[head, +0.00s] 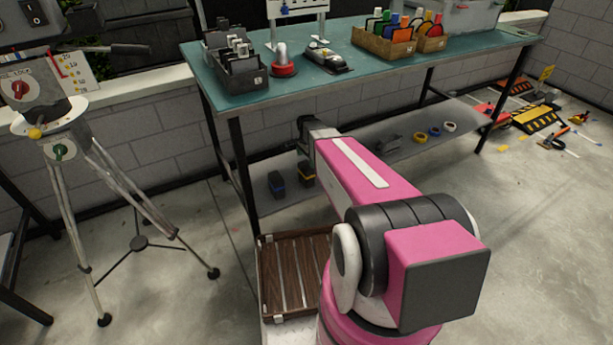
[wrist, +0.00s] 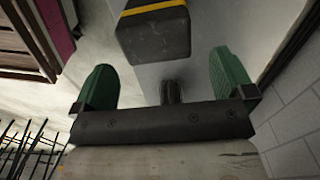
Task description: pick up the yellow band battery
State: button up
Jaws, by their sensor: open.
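The yellow band battery is a dark block with a yellow stripe. In the wrist view the yellow band battery (wrist: 153,36) is at the top centre, beyond my fingertips and between them from side to side. In the head view the yellow band battery (head: 306,174) stands on the grey lower shelf (head: 350,170) under the workbench, right of a similar battery with a blue band (head: 277,184). My gripper (wrist: 164,70) is open, its two green fingers apart with nothing held. In the head view my arm hides the gripper.
The teal workbench (head: 340,88) stands over the shelf, with a leg (head: 241,165) left of the batteries. A slatted brown tray (head: 292,275) is near my base. A tripod (head: 140,243) stands at left. Several rolls, such as a yellow one (head: 420,137), lie farther right on the shelf.

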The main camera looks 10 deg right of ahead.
aim_at(306, 170)
jog(key=f, duration=0.7)
jog(key=shift+s+a+f, duration=0.2)
jog(key=shift+s+f, duration=0.1)
jog(key=shift+f, duration=0.05)
jog(key=shift+r, duration=0.1)
jog(key=c, duration=1)
